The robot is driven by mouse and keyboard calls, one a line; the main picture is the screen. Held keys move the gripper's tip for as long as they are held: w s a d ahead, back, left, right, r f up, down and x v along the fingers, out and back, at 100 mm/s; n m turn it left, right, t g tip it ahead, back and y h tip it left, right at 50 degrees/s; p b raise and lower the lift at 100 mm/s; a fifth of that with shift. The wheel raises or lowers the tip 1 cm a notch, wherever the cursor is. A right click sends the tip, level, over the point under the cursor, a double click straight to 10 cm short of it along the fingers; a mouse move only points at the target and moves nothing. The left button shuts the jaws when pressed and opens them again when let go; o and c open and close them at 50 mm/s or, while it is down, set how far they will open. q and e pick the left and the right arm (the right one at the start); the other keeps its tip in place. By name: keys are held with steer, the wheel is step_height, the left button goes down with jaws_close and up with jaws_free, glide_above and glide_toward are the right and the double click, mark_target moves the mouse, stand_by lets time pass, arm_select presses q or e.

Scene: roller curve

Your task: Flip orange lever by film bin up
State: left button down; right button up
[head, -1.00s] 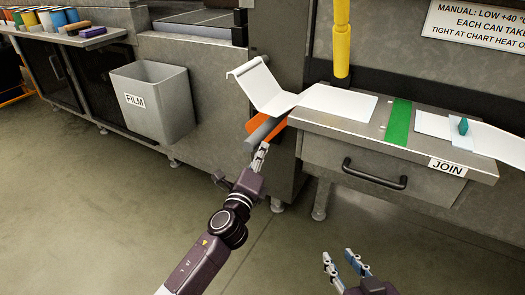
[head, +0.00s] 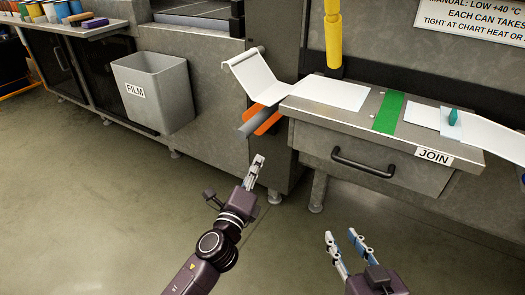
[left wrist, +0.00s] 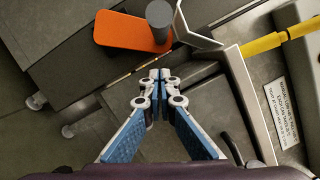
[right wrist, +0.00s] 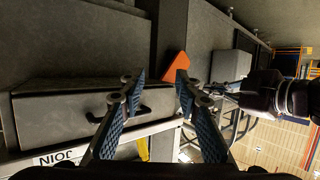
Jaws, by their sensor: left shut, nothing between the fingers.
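The orange lever (head: 268,122) is a flat orange piece on the machine's front, right of the film bin (head: 178,97). A grey round bar (head: 252,122) crosses in front of it and hides part. The lever shows wide at the top of the left wrist view (left wrist: 125,31) and as an orange patch in the right wrist view (right wrist: 176,66). My left gripper (head: 258,160) is shut and empty, below the lever and apart from it. My right gripper (head: 343,236) is open and empty, low in front of the drawer.
A white bent sheet (head: 256,76) rises above the lever. The floor in front is open.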

arm_select(q)
steer(key=shift+v, duration=1.65)
arm_select(e)
steer(key=shift+s+d+f+g, duration=0.2)
steer(key=shift+s+f+g, duration=0.1)
steer(key=shift+f, duration=0.35)
